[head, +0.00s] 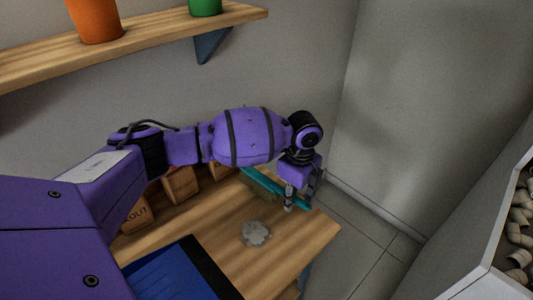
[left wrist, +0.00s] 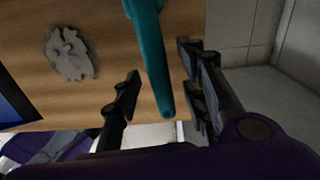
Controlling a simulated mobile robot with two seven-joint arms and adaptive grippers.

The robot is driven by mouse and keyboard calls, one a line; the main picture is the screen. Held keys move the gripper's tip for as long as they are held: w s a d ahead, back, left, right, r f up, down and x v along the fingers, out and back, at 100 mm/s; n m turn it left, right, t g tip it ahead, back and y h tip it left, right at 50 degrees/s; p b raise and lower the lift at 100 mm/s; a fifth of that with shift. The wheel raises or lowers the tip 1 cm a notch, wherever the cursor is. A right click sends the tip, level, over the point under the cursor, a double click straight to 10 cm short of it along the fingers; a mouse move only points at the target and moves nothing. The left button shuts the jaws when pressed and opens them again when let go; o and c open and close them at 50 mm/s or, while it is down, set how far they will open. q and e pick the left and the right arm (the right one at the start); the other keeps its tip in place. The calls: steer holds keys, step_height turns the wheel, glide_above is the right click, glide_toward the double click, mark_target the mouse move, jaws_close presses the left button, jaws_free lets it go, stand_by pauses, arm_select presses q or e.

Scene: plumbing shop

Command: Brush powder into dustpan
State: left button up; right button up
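A brush with a teal handle (head: 262,180) lies at the back right of the wooden table, its tan bristles partly hidden by my left arm. My left gripper (head: 299,199) is at the handle's end near the table's right edge. In the left wrist view the teal handle (left wrist: 154,60) runs between the open fingers of the gripper (left wrist: 162,88), with gaps visible on both sides. A grey powder pile (head: 256,233) lies on the table in front of the brush; it also shows in the left wrist view (left wrist: 70,52). A blue, black-edged thing, apparently the dustpan (head: 165,275), lies at lower left. My right gripper is not seen.
Wooden boxes (head: 137,216) stand along the table's back, partly behind my arm. A wall shelf (head: 150,30) above holds an orange pot (head: 95,20) and a green pot (head: 205,6). A white bin (head: 497,255) of pipe fittings is at right. Tiled floor lies between.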

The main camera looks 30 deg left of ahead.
arm_select(q)
jaws_close()
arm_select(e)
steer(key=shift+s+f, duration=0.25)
arm_select(q)
steer(key=shift+r, duration=0.1)
